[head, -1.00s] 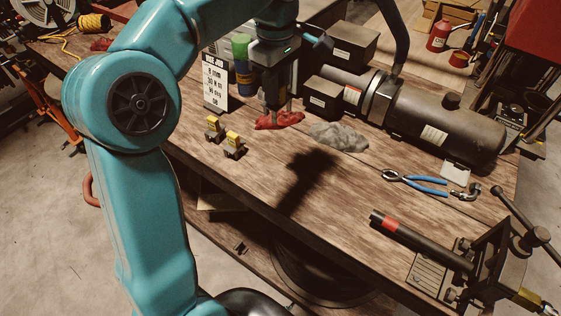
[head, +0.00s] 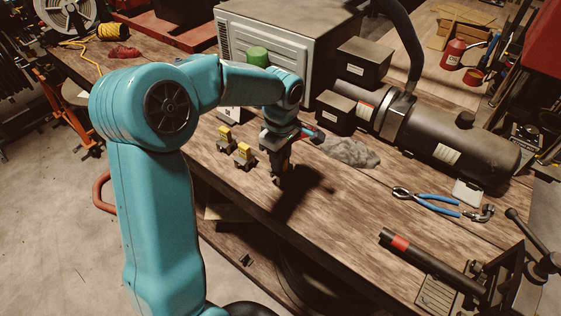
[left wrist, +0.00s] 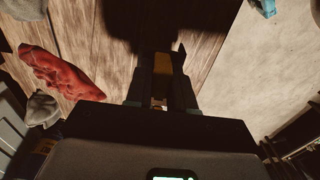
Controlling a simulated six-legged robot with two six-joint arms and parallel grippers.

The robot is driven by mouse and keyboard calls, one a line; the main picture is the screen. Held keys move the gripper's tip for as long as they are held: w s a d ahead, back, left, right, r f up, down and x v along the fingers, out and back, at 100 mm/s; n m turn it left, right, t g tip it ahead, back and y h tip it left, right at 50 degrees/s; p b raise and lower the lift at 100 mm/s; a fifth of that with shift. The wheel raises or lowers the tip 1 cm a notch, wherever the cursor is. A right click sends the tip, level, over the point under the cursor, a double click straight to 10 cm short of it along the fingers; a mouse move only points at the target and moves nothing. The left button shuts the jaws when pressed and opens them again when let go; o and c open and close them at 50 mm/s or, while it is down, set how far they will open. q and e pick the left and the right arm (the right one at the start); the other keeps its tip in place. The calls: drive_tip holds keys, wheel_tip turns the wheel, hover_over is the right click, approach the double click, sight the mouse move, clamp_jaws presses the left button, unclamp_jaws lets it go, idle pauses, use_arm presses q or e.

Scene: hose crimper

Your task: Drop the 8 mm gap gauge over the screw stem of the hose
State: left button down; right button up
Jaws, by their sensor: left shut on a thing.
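My left gripper (head: 279,177) hangs over the near part of the bench, just right of two small yellow-topped blocks (head: 225,136) and (head: 244,153) on dark bases. In the left wrist view, its fingers (left wrist: 161,88) are shut on a yellow piece (left wrist: 162,64), which looks like a gap gauge; its size marking is unreadable. I cannot make out the hose's screw stem. My right gripper is not in view.
Blue-handled pliers (head: 430,197) and a grey rag (head: 349,152) lie on the bench. A black cylindrical machine (head: 440,143) stands behind. A red rag (left wrist: 60,72) shows in the left wrist view. The wood between my gripper and the tube is clear.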

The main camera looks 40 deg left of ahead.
use_arm(q)
drive_tip(key=shift+a+f, duration=0.1)
drive_tip(key=shift+f, duration=0.65)
drive_tip(key=shift+w+f, duration=0.15)
drive_tip(key=shift+f, duration=0.15)
drive_tip(key=shift+f, duration=0.15)
drive_tip(key=c, duration=1)
unclamp_jaws()
drive_tip(key=shift+o, duration=0.2)
